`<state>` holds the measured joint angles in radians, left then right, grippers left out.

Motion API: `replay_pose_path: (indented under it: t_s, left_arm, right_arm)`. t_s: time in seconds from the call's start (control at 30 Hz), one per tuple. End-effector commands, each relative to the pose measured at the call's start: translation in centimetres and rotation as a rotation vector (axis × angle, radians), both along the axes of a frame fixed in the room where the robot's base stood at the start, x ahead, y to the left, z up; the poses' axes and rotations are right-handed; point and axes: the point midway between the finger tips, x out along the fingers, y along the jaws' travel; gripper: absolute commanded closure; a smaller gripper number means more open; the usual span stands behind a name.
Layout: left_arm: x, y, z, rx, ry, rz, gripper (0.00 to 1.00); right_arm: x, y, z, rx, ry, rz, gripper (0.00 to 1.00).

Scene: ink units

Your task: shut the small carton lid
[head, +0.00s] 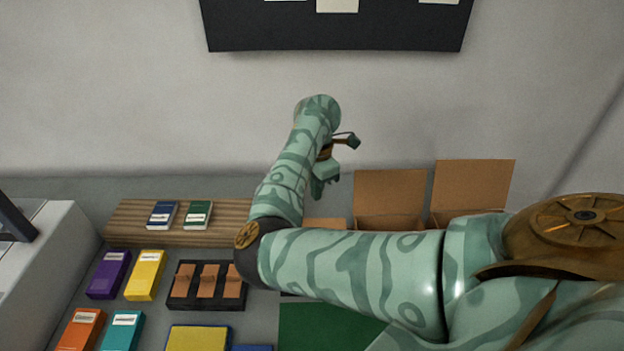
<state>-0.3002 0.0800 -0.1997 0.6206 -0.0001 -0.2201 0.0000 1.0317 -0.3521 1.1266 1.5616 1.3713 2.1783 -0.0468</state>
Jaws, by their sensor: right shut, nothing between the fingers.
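Brown cartons stand in a row behind my right arm. The middle carton (390,222) and the right carton (448,217) have their lids (390,190) (473,185) standing up, open. A smaller brown piece of a carton (325,223) shows at the left of the row; no raised lid shows on it, and my arm hides much of it. I cannot tell its lid's state. My right gripper (321,188) is shut and empty, hanging from the bent wrist above and left of the middle carton, apart from its lid. My left gripper is not in view.
My right arm crosses in front of the cartons. A wooden board (125,222) holds a blue and a green box. A black tray (205,303) with brown pieces, several coloured boxes (145,275) and a green mat (325,330) lie nearer. A dark panel (335,35) hangs on the wall.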

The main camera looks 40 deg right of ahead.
Motion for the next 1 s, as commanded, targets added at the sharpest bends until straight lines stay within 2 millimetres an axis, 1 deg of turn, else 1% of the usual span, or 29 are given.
replay_pose_path:
  t_s: [0.07, 0.17, 0.4, 0.5, 0.57, 0.73, 1.0]
  left_arm:
    - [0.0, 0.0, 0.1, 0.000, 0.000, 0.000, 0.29]
    - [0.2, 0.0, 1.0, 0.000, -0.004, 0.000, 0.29]
    - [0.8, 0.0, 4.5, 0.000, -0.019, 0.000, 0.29]
    - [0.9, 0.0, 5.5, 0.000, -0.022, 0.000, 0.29]
    - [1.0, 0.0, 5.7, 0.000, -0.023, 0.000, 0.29]
    - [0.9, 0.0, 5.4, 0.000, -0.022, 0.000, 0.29]
    - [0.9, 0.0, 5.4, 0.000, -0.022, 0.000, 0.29]
  right_arm:
    - [0.1, -0.1, 0.2, 0.000, -0.001, 0.000, 1.00]
    - [0.1, -0.1, 1.4, -0.001, -0.003, 0.000, 1.00]
    - [0.1, -0.1, 5.9, -0.002, -0.004, 0.000, 1.00]
    - [0.1, -0.1, 7.2, -0.001, -0.003, 0.000, 1.00]
    - [0.1, -0.1, 7.4, -0.001, -0.001, 0.000, 1.00]
    - [0.1, -0.1, 7.0, -0.001, 0.001, -0.001, 1.00]
    - [0.1, -0.1, 7.0, -0.001, 0.000, 0.000, 1.00]
